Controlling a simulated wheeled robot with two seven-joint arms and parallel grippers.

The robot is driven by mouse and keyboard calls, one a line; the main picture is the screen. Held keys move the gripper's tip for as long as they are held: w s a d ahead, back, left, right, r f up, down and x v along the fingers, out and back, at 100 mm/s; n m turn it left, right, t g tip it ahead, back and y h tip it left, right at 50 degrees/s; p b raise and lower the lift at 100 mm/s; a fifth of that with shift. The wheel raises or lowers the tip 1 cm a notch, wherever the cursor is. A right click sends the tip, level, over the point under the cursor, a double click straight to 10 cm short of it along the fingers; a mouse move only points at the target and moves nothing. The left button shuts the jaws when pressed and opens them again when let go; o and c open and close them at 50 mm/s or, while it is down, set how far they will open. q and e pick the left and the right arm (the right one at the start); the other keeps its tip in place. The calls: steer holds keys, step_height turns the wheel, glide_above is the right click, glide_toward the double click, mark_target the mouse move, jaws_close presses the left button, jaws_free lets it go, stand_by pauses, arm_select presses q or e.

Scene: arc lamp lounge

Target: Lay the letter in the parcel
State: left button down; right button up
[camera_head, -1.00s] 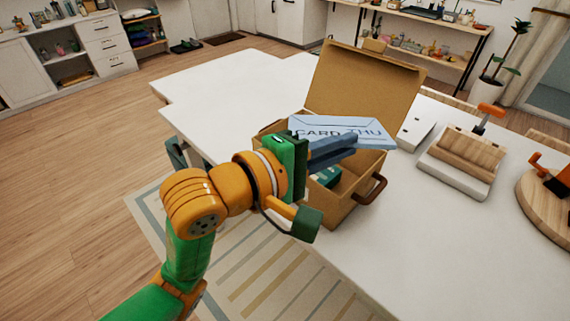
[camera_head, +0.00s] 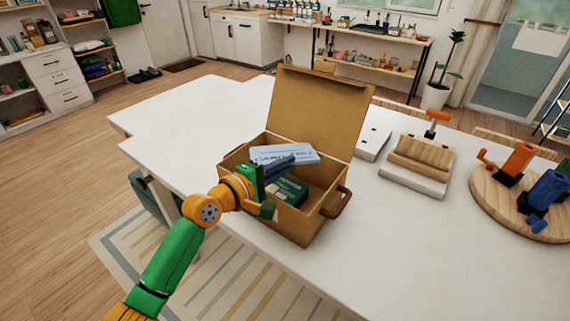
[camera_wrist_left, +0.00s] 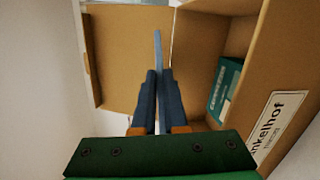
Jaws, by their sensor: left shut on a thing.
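The parcel (camera_head: 316,221) is an open brown cardboard box with its lid raised at the back, standing on the white table. My left gripper (camera_head: 284,162) is over the box opening, shut on the letter (camera_head: 300,152), a pale blue envelope with dark printing. In the left wrist view the letter (camera_wrist_left: 158,60) shows edge-on between the fingers (camera_wrist_left: 157,95), with the box walls around it. A teal-green box (camera_head: 290,190) lies inside the parcel, beside and below the letter. The letter's lower part is hidden by my gripper. My right gripper is not in view.
The parcel has a brown handle (camera_head: 343,203) on its right side. To the right are a white plate (camera_head: 372,141), a wooden block on a white base (camera_head: 413,182), and a round wooden board (camera_head: 500,211) with orange and blue pieces. The table's left part (camera_head: 190,115) is clear.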

arm_select(q)
steer(key=shift+f+b, duration=0.4)
steer(key=shift+f, duration=0.2)
steer(key=c, duration=1)
jaws_free()
steer(key=shift+o, duration=0.2)
steer(key=r+v, duration=0.1)
steer(key=v, duration=1.1)
